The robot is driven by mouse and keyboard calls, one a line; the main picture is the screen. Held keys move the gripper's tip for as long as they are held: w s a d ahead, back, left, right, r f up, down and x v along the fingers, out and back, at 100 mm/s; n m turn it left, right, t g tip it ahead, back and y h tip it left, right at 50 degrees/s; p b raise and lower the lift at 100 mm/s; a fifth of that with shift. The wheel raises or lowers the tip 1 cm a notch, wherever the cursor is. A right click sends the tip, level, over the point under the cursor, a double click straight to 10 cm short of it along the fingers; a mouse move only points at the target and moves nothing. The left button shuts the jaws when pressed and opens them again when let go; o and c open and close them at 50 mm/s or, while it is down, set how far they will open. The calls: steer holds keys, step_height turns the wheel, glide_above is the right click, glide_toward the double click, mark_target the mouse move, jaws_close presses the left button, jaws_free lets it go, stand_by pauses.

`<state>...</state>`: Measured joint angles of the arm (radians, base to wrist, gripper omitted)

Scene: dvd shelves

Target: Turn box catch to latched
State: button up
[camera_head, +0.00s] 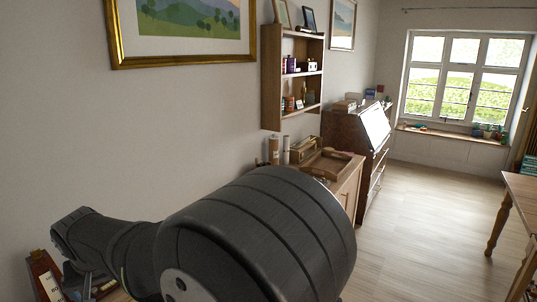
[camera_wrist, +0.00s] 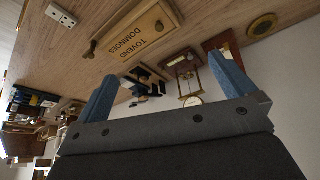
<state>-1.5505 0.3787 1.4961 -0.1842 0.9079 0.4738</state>
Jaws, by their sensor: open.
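In the wrist view, a light wooden dominoes box (camera_wrist: 148,36) lies on the wooden surface, its black lettering slanted in the picture. A small dark fitting (camera_wrist: 158,25) shows on its face, and a brown knob-like piece (camera_wrist: 90,49) shows at its left end. I cannot tell which of these is the catch, or how it is set. My gripper (camera_wrist: 160,68) has two blue fingers spread wide with nothing between them. The box appears beyond the fingertips, apart from them. In the head view my own arm covers much of the foreground, and I cannot make out the box.
A white domino-like piece (camera_wrist: 61,15) and a round brass disc (camera_wrist: 262,25) lie on the surface.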

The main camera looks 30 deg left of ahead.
steer(key=shift+d+r, duration=0.15)
steer(key=shift+r, duration=0.2)
steer(key=shift+c, duration=0.2)
